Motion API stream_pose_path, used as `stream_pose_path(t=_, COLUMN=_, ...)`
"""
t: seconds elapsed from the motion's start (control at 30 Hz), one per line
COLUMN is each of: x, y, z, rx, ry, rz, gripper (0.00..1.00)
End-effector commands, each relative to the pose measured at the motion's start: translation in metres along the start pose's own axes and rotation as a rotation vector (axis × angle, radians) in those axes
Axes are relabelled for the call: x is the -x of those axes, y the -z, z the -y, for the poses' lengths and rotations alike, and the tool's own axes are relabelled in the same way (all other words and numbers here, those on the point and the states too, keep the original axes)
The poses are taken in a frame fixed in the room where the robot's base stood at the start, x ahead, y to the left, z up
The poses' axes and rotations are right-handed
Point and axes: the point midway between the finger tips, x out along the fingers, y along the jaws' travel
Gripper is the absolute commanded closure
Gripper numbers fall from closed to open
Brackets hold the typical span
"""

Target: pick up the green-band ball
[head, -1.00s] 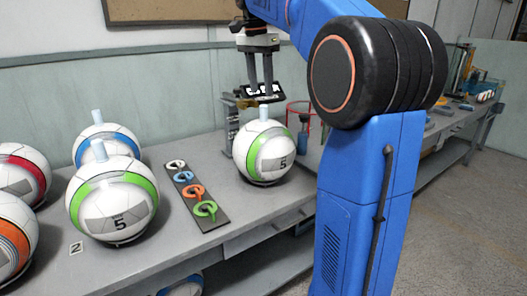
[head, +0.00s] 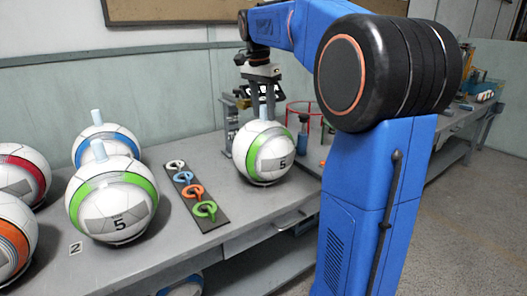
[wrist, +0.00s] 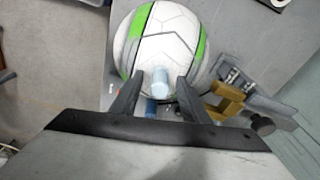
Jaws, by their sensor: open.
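A white ball with green bands and a "5" label (head: 264,155) sits on the bench below my gripper. A pale blue peg (wrist: 160,80) stands up from its top. My gripper (head: 262,104) points down over this ball, with its fingers open. In the wrist view the fingers are on either side of the peg, apart from it. A second green-band ball labelled "5" (head: 112,205) sits at the left, also with a peg on top.
A blue-band ball (head: 105,140), a red-band ball (head: 18,180) and an orange-band ball (head: 14,238) sit at the left. A dark strip with coloured rings (head: 198,198) lies between the balls. A red-framed stand (head: 300,108) is behind.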

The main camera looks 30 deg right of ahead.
Motion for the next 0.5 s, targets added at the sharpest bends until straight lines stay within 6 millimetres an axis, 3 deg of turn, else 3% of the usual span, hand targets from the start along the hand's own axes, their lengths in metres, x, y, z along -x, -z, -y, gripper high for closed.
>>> stream_pose_path(t=0.07, x=0.0002, y=0.0, z=0.0, rx=0.0, ry=0.0, rz=0.0, gripper=0.61)
stream_pose_path(t=0.23, x=0.0003, y=0.0, z=0.0, rx=0.0, ry=0.0, rz=0.0, gripper=1.0)
stream_pose_path(t=0.5, x=0.0005, y=0.0, z=0.0001, rx=0.0, ry=0.0, rz=0.0, gripper=1.0)
